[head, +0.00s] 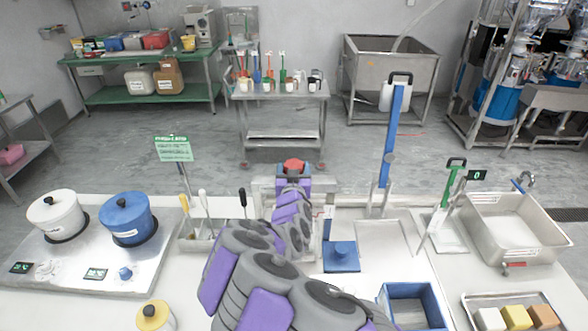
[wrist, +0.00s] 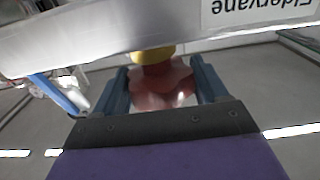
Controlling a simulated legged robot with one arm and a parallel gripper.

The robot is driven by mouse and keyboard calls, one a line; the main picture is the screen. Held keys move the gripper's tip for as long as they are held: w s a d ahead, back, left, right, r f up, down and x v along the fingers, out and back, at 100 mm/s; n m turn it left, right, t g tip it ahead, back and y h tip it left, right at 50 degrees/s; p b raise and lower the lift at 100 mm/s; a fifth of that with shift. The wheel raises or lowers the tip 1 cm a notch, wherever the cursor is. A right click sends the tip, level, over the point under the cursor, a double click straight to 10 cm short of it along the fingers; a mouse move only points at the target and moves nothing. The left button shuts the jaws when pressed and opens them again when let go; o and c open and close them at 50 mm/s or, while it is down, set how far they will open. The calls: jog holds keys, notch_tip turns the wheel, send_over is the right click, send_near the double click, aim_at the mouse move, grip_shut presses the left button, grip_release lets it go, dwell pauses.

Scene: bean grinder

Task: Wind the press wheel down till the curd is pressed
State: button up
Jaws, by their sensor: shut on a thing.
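The red press wheel (head: 293,165) shows at the far end of my arm, near the middle of the head view. In the wrist view the red wheel (wrist: 162,85) sits between the two blue fingers of my gripper (wrist: 160,88), with a yellow collar against it. My gripper is shut on the wheel. The pale press frame (head: 262,188) stands behind and beside my arm. A grey-white beam with the label "Eldervane" (wrist: 255,10) crosses the top of the wrist view. My arm covers most of the press, and I cannot see the curd in it.
A blue pot (head: 126,212) and a white pot (head: 54,214) stand on the left. A tool holder (head: 198,236) is left of my arm. A blue block (head: 341,256), a tall blue lever (head: 393,140) and a steel sink (head: 512,232) are on the right.

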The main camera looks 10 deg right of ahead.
jog(key=shift+a+b, duration=0.15)
jog(key=shift+b, duration=0.15)
jog(key=shift+c, duration=0.3)
jog(key=shift+f+h+b, duration=0.15)
jog(key=shift+h+b, duration=0.15)
jog(key=shift+b, duration=0.4)
jog(key=shift+m+h+b, duration=0.3)
jog(key=shift+m+b, duration=0.1)
jog(key=shift+b, duration=0.1)
jog(key=shift+m+g+h+b, duration=0.4)
jog(key=shift+m+h+b, duration=0.1)
jog(key=shift+h, duration=0.2)
jog(key=shift+m+h, duration=0.3)
jog(key=shift+h, duration=0.2)
jog(key=g+h+p, duration=0.1)
jog(key=p, duration=0.1)
jog(key=m+h+p, duration=0.1)
jog(key=p, duration=0.1)
jog(key=shift+a+r+m+g+p, duration=0.1)
jog(key=shift+r+m+g+p, duration=0.2)
jog(key=shift+r+g+p, duration=0.1)
jog(key=m+g+h+p, duration=0.3)
jog(key=h+p, duration=0.1)
jog(key=p, duration=0.4)
jog(key=shift+w+f, duration=0.1)
jog(key=shift+f, duration=0.05)
jog(key=shift+m+p, duration=0.3)
